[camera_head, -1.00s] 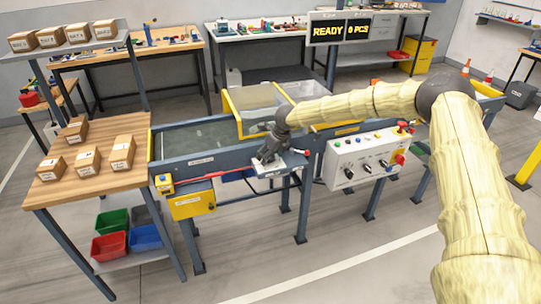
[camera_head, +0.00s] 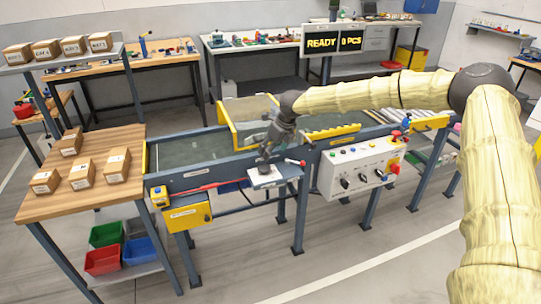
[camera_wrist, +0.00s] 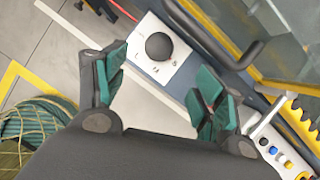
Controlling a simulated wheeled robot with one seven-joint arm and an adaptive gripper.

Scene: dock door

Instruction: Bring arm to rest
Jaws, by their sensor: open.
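My gripper (camera_head: 266,153) is at the end of my yellowish sleeved arm, above the front edge of the conveyor (camera_head: 190,148). In the wrist view my gripper (camera_wrist: 158,85) is open, its green-padded fingers wide apart with nothing between them. Just beyond the fingertips is a white plate (camera_wrist: 155,55) with a round black knob (camera_wrist: 159,46). The white plate also shows in the head view (camera_head: 272,178), just below my gripper and apart from it as far as I can tell.
A control box (camera_head: 355,165) with knobs and a red button stands right of the plate. A yellow-framed guard (camera_head: 243,141) spans the conveyor behind my gripper. A wooden table (camera_head: 50,203) with several cartons is at left. Open floor lies in front.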

